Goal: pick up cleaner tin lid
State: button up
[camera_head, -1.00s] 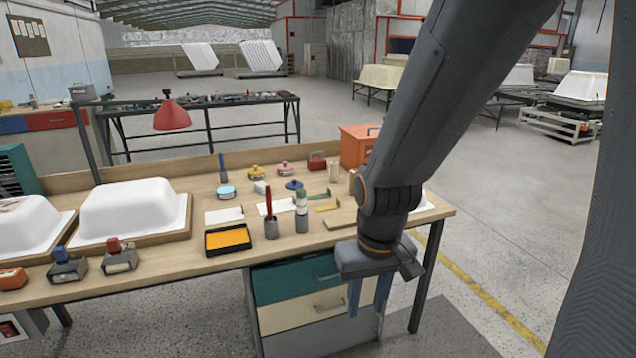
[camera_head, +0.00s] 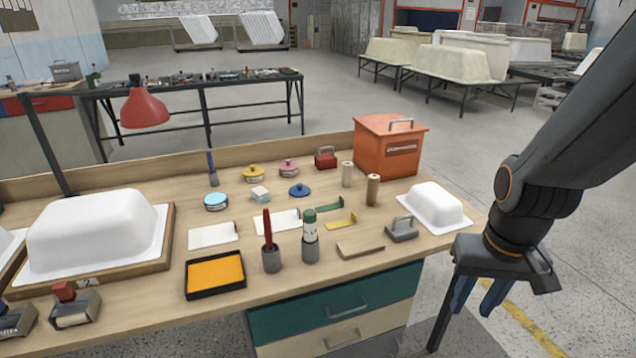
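Several small round tins and lids stand in the middle of the workbench. A dark blue knobbed lid (camera_head: 299,190) lies by itself on the bench top. Near it are a yellow-topped tin (camera_head: 253,174), a pink-topped tin (camera_head: 288,168) and a light blue-topped tin (camera_head: 216,202). No label is readable, so I cannot tell for sure which piece is the cleaner tin lid. My gripper (camera_head: 474,308) is open and empty, its blue fingers pointing down. It hangs off the bench's right end, well right of these tins and apart from everything on the bench.
An orange box (camera_head: 388,148) stands at the back right, a small white tub shell (camera_head: 435,205) at the right end. Upright holders with a red-handled tool (camera_head: 268,235) and a green-topped tool (camera_head: 310,225) stand in front of the lids. A red lamp (camera_head: 144,107) overhangs the left.

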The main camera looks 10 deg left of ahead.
aim_at(299, 189)
jog(key=u, duration=0.15)
jog(key=i, duration=0.6)
jog(key=u, duration=0.85)
jog(key=i, duration=0.4)
jog(key=u, duration=0.35)
